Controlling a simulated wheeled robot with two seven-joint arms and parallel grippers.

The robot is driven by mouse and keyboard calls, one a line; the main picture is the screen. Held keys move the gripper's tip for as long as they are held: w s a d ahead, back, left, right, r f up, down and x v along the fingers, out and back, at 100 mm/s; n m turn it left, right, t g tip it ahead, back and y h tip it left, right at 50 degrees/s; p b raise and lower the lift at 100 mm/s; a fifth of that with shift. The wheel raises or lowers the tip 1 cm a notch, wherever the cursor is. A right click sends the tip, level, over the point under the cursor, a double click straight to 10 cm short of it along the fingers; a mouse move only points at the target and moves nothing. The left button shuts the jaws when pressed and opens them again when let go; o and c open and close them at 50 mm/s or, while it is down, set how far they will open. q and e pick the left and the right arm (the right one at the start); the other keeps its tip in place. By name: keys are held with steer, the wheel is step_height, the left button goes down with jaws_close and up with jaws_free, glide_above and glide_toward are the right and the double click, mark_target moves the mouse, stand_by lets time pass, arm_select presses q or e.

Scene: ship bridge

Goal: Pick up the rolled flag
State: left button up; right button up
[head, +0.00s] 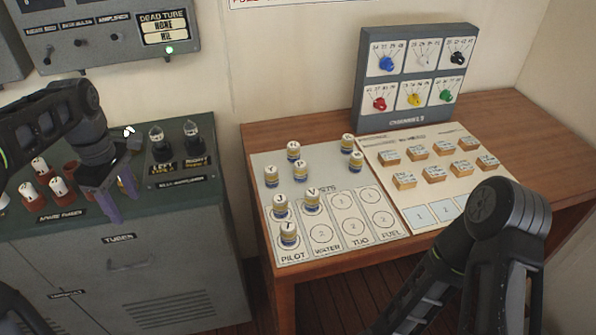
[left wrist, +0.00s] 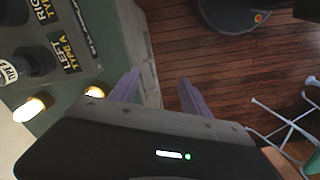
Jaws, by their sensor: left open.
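Several small rolled flags stand upright on the grey card of the wooden desk, each a short cylinder with a lettered top and yellow and blue bands. One stands at the front (head: 289,233) by PILOT, one marked V (head: 312,200) stands near the middle, and another (head: 293,151) stands at the back. I cannot tell which one is meant. My left gripper (head: 119,204) is open and empty, fingers down at the front edge of the green cabinet, well left of the flags. Its purple fingers also show apart in the left wrist view (left wrist: 158,78). My right gripper is out of view.
The green cabinet (head: 205,245) carries white-topped fuses (head: 60,187) and a two-tube panel (head: 178,170). On the wooden desk (head: 262,136) stand a grey knob panel (head: 361,100) and a card with several wooden blocks (head: 404,181). A gap separates cabinet and desk.

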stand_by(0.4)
arm_select(q)
steer(key=s+d+f+m+h, duration=0.1)
steer(key=d+f+m, duration=0.3)
steer(key=d+f, duration=0.6)
steer(key=s+d+f+m+h, duration=0.15)
steer(key=d+f+m, duration=0.35)
steer(key=f, duration=0.9)
steer(key=s+d+f+m+h, duration=0.1)
steer(key=s+d+f+m, duration=0.1)
steer(key=s+d+f, duration=0.5)
steer(key=s+d+f+m, duration=0.3)
steer(key=s+d+f, duration=0.3)
steer(key=s, duration=0.5)
steer(key=shift+s+d+f+m+t+h, duration=0.3)
steer(key=shift+d+f+h, duration=0.05)
steer(key=shift+d, duration=0.45)
